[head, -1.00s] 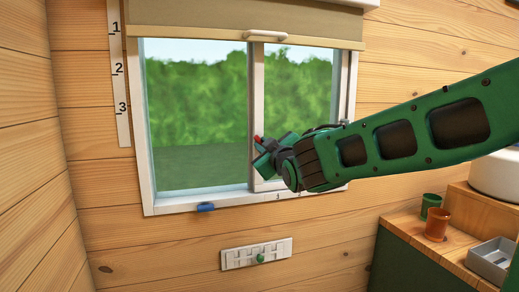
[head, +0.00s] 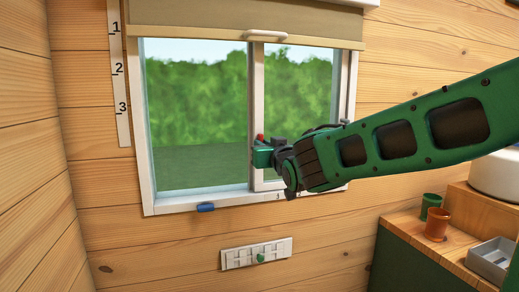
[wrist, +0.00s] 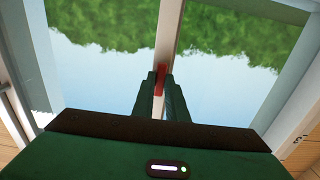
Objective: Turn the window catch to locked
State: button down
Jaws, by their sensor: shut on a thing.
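The window catch (head: 260,137) shows in the head view as a small red piece on the window's middle upright, just above my fingers. In the wrist view the red catch (wrist: 161,71) stands between my two green fingertips, in front of the pale upright. My gripper (head: 260,154) is at the upright and shut on the catch; it also shows in the wrist view (wrist: 161,82). My fingers and wrist hide most of the catch, so I cannot tell its exact angle.
The window frame (head: 149,180) surrounds two panes, with a blind (head: 200,22) above. A blue piece (head: 206,207) sits on the lower frame. A slotted plate (head: 232,260) with a green knob is below. Cups (head: 436,225) and a tray (head: 490,258) stand at right.

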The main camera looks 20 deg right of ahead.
jog(key=shift+f, duration=0.3)
jog(key=c, duration=1.8)
grip_release()
jog(key=shift+o, duration=0.2)
jog(key=shift+r, duration=0.15)
jog(key=s, duration=1)
jog(key=shift+s, duration=0.3)
